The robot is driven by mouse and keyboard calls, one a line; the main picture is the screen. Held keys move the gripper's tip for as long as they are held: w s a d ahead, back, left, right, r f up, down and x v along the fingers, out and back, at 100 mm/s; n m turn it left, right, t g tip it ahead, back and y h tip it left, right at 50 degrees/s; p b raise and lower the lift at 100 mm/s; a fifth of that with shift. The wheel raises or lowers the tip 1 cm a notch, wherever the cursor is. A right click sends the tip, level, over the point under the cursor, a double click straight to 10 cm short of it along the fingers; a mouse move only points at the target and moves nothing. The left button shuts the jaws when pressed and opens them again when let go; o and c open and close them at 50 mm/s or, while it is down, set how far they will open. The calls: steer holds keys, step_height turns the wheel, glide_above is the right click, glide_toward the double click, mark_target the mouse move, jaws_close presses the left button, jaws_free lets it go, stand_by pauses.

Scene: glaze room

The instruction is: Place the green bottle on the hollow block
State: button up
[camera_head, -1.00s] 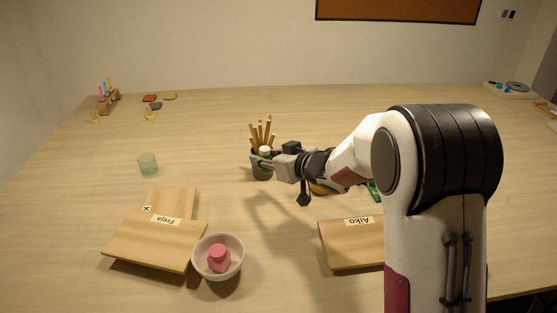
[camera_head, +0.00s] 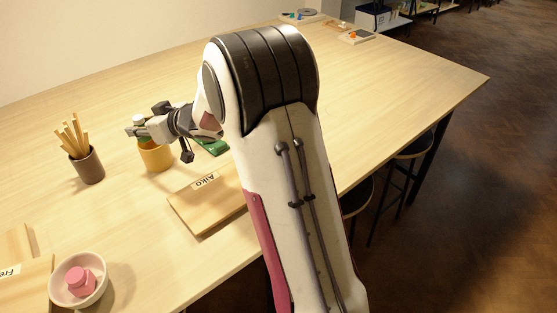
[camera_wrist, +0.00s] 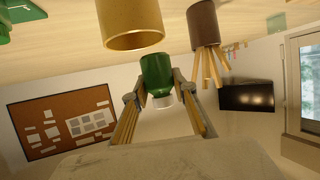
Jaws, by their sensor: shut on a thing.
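My gripper (camera_head: 134,131) is shut on the green bottle (camera_wrist: 156,75), which has a white cap. In the wrist view the bottle is between the two fingers, cap toward the bottom of the picture and table at the top, so it is upright. In the head view mainly its pale cap (camera_head: 138,120) shows, near the yellow cup (camera_head: 156,155). A green piece (camera_head: 212,147) lies right of the cup, partly behind my arm; green parts also show in the wrist view's top left corner (camera_wrist: 22,12). I cannot tell whether this is the hollow block.
A dark pot of sticks (camera_head: 88,167) stands left of the cup. A wooden board labelled Aiko (camera_head: 205,200) lies in front. A pink bowl (camera_head: 97,288) holding a pink bottle (camera_head: 80,282) is at lower left, beside another board (camera_head: 35,280).

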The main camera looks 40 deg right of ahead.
steer(key=s+d+r+m+h, duration=0.1)
steer(key=s+d, duration=0.3)
steer(key=d, duration=0.7)
steer(key=s+d+r+m+t+h, duration=0.15)
steer(key=s+d, duration=0.35)
steer(key=d, duration=0.5)
steer(key=s+d+r+m+g+h, duration=0.15)
steer(key=s+d, duration=0.25)
steer(key=d, duration=0.7)
steer(key=s+d+r+n+y, duration=0.1)
steer(key=s+d, duration=0.1)
steer(key=s, duration=0.5)
steer(key=s+d+n+y, duration=0.1)
steer(key=s+d, duration=0.2)
steer(key=s, duration=0.4)
steer(key=s+a+n+y, duration=0.2)
steer(key=a, duration=0.4)
steer(key=shift+s+a+y, duration=0.2)
steer(key=shift+a+y, duration=0.1)
steer(key=shift+a, duration=0.05)
steer(key=shift+f, duration=0.1)
steer(key=shift+f, duration=3.05)
steer(key=shift+f, duration=0.1)
